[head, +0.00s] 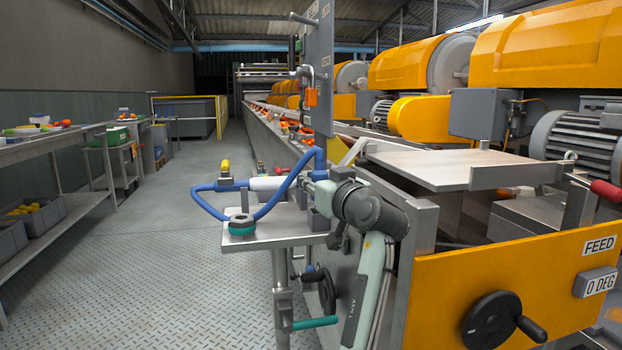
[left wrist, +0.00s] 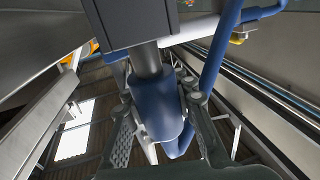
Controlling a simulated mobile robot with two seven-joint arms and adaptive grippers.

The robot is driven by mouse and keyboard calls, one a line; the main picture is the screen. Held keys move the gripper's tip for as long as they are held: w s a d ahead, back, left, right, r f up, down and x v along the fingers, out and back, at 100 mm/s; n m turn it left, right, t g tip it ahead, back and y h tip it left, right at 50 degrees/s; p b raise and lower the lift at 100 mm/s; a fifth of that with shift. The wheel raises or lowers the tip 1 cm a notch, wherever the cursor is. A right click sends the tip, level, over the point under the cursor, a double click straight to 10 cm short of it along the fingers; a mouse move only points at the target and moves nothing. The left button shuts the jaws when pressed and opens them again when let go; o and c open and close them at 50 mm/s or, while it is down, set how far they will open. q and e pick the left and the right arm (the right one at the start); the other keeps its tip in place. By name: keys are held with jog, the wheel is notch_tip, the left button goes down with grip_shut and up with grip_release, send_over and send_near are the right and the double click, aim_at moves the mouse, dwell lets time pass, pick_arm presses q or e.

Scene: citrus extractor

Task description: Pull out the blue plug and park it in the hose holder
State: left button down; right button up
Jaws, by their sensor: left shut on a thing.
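The blue plug (left wrist: 160,108) shows in the left wrist view between the two fingers of my left gripper (left wrist: 155,115), which is shut on it. A grey metal shank (left wrist: 147,60) runs from the plug to a dark grey block (left wrist: 125,22); I cannot tell how deep it sits there. In the head view my left gripper (head: 312,190) is above the small grey block (head: 319,219) and hides most of the plug. The blue hose (head: 205,200) loops left from there. I cannot clearly identify the hose holder. My right gripper is not in view.
A metal shelf (head: 270,237) carries a grey fitting with a teal ring (head: 242,227). A white cylinder (head: 265,183) and a yellow-handled valve (head: 225,172) are close to the hose. An upright grey panel (head: 319,70) stands behind. The aisle floor (head: 190,270) at left is clear.

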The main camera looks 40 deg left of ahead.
pick_arm(q)
jog(key=shift+f+b, duration=0.75)
jog(key=shift+f, duration=0.25)
jog(key=c, duration=1.2)
grip_release()
jog(key=shift+o, duration=0.2)
jog(key=v, duration=1.2)
